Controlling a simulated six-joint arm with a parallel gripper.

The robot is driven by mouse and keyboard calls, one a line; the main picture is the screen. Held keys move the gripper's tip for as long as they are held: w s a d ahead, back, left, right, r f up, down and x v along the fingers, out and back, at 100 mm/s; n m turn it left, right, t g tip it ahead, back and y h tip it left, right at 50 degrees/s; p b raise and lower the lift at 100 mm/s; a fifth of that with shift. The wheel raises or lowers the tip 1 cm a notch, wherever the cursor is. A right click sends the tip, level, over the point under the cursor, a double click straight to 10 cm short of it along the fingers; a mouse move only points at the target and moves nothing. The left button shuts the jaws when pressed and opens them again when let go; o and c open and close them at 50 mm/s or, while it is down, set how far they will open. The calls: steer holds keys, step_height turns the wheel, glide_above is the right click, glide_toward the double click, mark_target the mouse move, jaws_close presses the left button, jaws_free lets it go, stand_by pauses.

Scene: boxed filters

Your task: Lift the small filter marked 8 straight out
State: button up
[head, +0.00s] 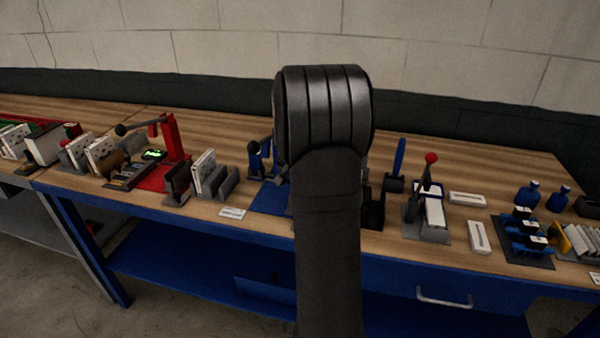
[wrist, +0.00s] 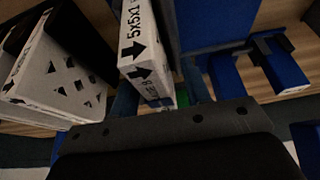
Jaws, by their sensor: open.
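In the wrist view, a narrow white boxed filter (wrist: 140,38) stands edge-on above the middle of my gripper. Its edge shows black arrows, "5x5x1" and, lower down, what looks like an 8. My gripper (wrist: 157,97) is open; its dark bar with holes crosses the bottom of the wrist view. Blue parts flank the lower end of the filter, and I cannot tell whether they are fingers or a fixture. Contact with the filter cannot be made out. In the head view my dark arm hides the gripper and this filter.
A larger white filter with cutouts (wrist: 62,75) stands close on the left in the wrist view, beside dark dividers. Blue blocks (wrist: 285,68) stand on the right. In the head view, white filters (head: 203,165) stand in a rack left of my arm, near a red press (head: 172,140).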

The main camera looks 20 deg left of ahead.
jaws_close()
steer(key=shift+a+r, duration=0.1)
stand_by(0.6)
jaws_free()
steer(key=shift+r, duration=0.15)
steer(key=v, duration=1.7)
steer(key=shift+s, duration=0.1)
